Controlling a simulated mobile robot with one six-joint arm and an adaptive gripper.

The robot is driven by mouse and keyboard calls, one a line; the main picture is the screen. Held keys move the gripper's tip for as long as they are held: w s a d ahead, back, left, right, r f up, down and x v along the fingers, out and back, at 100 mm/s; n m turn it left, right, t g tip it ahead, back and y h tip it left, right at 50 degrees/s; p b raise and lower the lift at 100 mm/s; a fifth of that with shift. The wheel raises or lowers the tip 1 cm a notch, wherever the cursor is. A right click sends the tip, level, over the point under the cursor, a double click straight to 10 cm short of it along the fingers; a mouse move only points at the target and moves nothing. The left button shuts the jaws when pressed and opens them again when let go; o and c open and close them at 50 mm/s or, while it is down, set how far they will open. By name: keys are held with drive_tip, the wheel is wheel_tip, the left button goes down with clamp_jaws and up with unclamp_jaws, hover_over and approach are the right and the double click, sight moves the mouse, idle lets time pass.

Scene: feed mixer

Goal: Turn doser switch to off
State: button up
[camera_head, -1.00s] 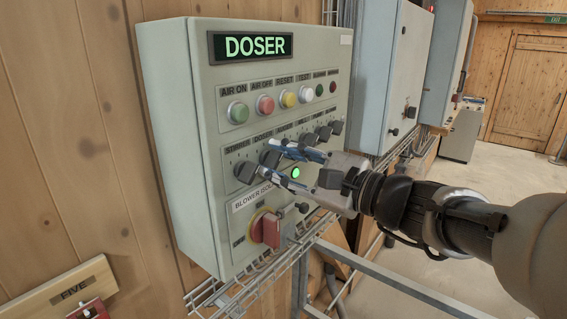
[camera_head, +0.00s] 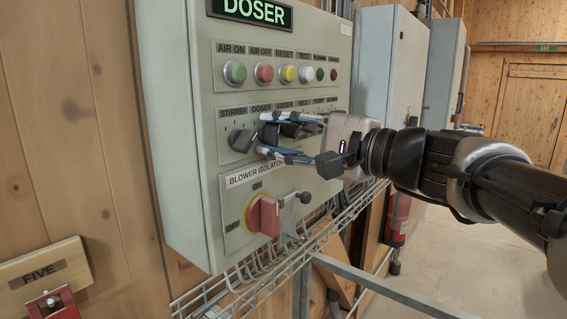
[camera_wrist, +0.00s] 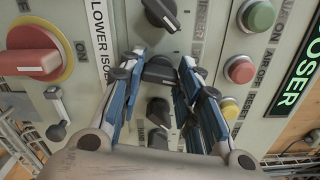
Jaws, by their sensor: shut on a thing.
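The doser switch (camera_head: 268,134) is a dark rotary knob, second from the left in the knob row on the grey doser panel (camera_head: 222,80). My gripper (camera_head: 263,136) is shut on it, with one blue-sided finger above and one below. In the wrist view the doser knob (camera_wrist: 160,69) sits between the fingertips of my gripper (camera_wrist: 153,68). The fingers partly hide the knob and its position marks, so I cannot tell its exact setting.
The stirrer knob (camera_head: 241,140) is close on the left. More dark knobs lie behind my fingers to the right. Coloured buttons (camera_head: 264,73) are above. The red blower isolator handle (camera_head: 264,216) projects below, over a wire cable tray (camera_head: 240,279).

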drive_tip(key=shift+f+n+b, duration=0.1)
drive_tip(key=shift+n+b, duration=1)
drive_tip(key=shift+b, duration=0.3)
drive_tip(key=o, duration=1)
drive_tip(key=shift+o, duration=0.2)
drive_tip(key=shift+d, duration=0.1)
drive_tip(key=v, duration=0.7)
drive_tip(key=shift+s, duration=0.2)
drive_tip(key=shift+d, duration=0.15)
